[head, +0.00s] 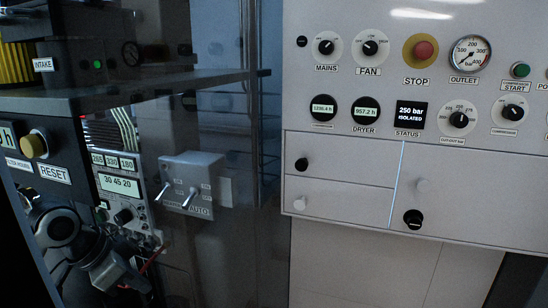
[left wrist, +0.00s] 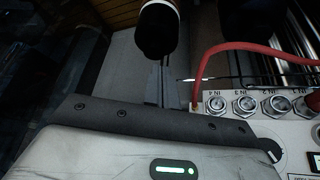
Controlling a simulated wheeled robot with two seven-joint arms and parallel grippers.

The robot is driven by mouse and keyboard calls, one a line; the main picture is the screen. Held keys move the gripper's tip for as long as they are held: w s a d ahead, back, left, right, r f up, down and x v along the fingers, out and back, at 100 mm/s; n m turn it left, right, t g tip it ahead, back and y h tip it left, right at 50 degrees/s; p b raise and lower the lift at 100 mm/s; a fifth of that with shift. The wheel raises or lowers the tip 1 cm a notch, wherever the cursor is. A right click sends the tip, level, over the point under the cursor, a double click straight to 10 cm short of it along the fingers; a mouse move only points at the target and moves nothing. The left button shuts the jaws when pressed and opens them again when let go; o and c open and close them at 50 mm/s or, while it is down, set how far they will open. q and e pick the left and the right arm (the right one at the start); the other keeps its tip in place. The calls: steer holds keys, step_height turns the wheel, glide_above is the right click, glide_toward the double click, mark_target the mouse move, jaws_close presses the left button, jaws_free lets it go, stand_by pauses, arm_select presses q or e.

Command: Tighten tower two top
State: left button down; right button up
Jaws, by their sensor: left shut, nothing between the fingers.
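My left gripper (head: 140,284) is low at the left in the head view, beside the instrument box with the "30 45 20" display (head: 120,185). In the left wrist view its narrow fingers (left wrist: 165,78) are together and hold nothing. A black cylinder with a pale and red band (left wrist: 157,30) stands just beyond the fingertips; I cannot tell whether they touch. No part is readably marked as tower two, so I cannot tell which thing is its top. My right gripper is not in view.
A row of metal ports (left wrist: 247,105) and a red hose (left wrist: 238,47) lie right of the fingers. A toggle-switch box (head: 193,180) stands right of the instrument box. The white panel (head: 460,190) carries knobs, gauges and a red stop button (head: 424,51). A shelf (head: 170,82) crosses above.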

arm_select(q)
steer(key=shift+w+d+f+m+g+h+b, duration=0.15)
steer(key=shift+f+m+g+b, duration=0.35)
steer(key=shift+f+m+b, duration=0.6)
steer(key=shift+s+a+f+m+g+h+b, duration=0.15)
steer(key=shift+f+m+g+b, duration=0.35)
steer(key=shift+f+m+b, duration=0.65)
steer(key=shift+w+d+f+m+g+h+b, duration=0.15)
steer(key=shift+f+m+g+b, duration=0.5)
steer(key=shift+b, duration=0.75)
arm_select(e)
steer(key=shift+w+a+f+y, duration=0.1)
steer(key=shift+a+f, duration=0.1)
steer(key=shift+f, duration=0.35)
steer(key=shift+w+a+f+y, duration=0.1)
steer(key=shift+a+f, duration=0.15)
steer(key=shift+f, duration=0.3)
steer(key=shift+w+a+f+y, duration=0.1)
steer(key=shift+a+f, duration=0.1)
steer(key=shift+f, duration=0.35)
arm_select(q)
steer(key=shift+w+d+p, duration=0.1)
steer(key=shift+d+p, duration=0.1)
steer(key=shift+p, duration=0.1)
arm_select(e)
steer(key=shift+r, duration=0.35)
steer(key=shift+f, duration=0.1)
